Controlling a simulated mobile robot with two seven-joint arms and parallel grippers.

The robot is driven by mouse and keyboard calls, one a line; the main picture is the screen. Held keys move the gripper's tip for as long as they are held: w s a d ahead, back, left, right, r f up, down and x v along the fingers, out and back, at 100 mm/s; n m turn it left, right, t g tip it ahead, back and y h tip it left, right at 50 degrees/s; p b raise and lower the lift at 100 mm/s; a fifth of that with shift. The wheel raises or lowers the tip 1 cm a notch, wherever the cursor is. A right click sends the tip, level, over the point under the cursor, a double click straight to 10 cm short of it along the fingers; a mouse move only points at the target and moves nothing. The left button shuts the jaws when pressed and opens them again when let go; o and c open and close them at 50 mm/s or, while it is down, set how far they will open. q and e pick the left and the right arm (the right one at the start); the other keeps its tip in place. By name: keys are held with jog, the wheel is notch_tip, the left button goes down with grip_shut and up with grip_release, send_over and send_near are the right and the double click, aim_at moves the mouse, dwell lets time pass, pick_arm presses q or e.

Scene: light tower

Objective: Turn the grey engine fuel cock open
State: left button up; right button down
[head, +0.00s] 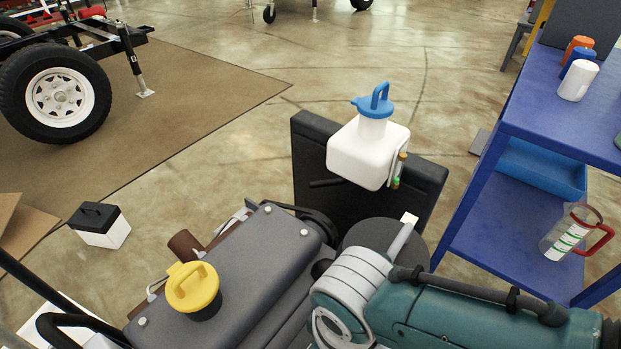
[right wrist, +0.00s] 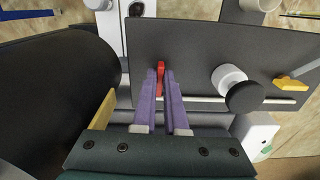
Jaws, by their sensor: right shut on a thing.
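The grey engine (head: 235,265) stands at the bottom middle of the head view, with a yellow cap (head: 193,287) on top. In the right wrist view my right gripper (right wrist: 165,75) has its two purple fingers shut on a small red lever (right wrist: 160,78), which stands at the edge of a dark grey panel (right wrist: 205,50). The lever looks roughly in line with the fingers; most of it is hidden between them. I cannot tell for certain that it is the fuel cock. In the head view my right arm hides the lever and gripper. My left gripper is not in view.
In the right wrist view a black round knob (right wrist: 244,97) and an orange-yellow lever (right wrist: 298,78) sit right of the fingers; a large black cylinder (right wrist: 55,90) is close on the left. In the head view are a white tank (head: 355,155) and a blue cart (head: 490,220).

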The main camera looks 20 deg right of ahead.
jog(key=shift+n, duration=0.4)
jog(key=c, duration=1)
grip_release()
jog(key=shift+o, duration=0.2)
